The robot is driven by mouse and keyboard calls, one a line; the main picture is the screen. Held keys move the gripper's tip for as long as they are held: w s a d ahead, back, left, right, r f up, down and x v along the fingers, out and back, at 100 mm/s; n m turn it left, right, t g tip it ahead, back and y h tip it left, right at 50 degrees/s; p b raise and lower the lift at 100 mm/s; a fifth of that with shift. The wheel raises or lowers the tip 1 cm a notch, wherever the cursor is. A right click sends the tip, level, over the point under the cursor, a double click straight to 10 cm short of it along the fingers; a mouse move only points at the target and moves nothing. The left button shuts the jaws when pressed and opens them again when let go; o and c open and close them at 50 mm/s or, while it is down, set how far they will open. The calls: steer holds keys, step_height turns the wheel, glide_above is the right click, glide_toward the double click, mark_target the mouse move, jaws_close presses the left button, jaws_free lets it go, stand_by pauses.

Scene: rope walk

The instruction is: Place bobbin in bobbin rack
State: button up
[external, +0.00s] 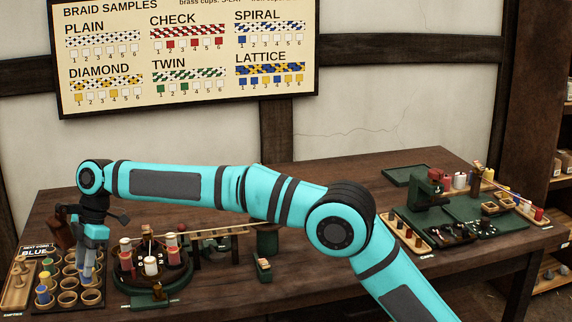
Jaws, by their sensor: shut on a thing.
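My gripper (89,272) points down at the far left of the bench, low over the rack of round wooden cups. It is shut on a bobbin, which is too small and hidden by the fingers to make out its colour. The dark rack (95,298) has several ring-like cups, many of them looking empty. A yellow bobbin (45,276), a blue bobbin (42,294) and a green one (47,263) stand at its left side. I cannot tell whether the held bobbin touches a cup.
A sign (36,250) reading "BLUE" stands behind the rack, beside a wooden tray (14,299). A round dark stand (178,283) with red and white bobbins is close on the right. Green trays and a machine (427,188) are at the far right. The bench's middle front is mostly clear.

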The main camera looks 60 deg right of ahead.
mark_target(88, 279)
steer(key=shift+f, duration=2.4)
steer(key=shift+f, duration=0.1)
steer(key=o, duration=0.9)
steer(key=shift+o, duration=0.2)
steer(key=v, duration=1.2)
